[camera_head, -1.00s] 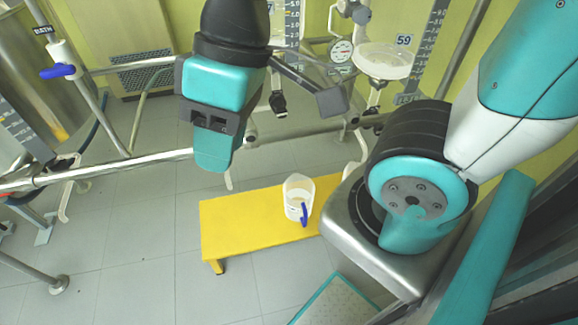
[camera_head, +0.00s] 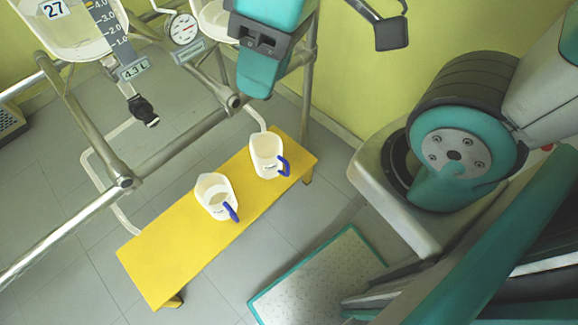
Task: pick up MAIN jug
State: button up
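Two white jugs with blue handles stand upright on the yellow bench (camera_head: 160,255). One jug (camera_head: 213,192) is near the middle of the bench. The other jug (camera_head: 265,152) is nearer its far right end. Small dark markings show on their fronts, but they are too small to read, so I cannot tell which is the MAIN jug. The teal and black end of my arm, with my gripper (camera_head: 258,78), hangs at the top middle, above and apart from the jugs in the picture. Its fingers are not clear enough to show open or shut. Neither jug is held.
A metal pipe frame (camera_head: 85,140) runs behind and left of the bench. It carries glass vessels, a scale (camera_head: 110,30) and a round gauge (camera_head: 183,29). The floor between bench and mat is clear.

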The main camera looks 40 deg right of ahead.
aim_at(266, 147)
jog(key=z, duration=1.3)
jog(key=k, duration=0.65)
jog(key=u, duration=1.1)
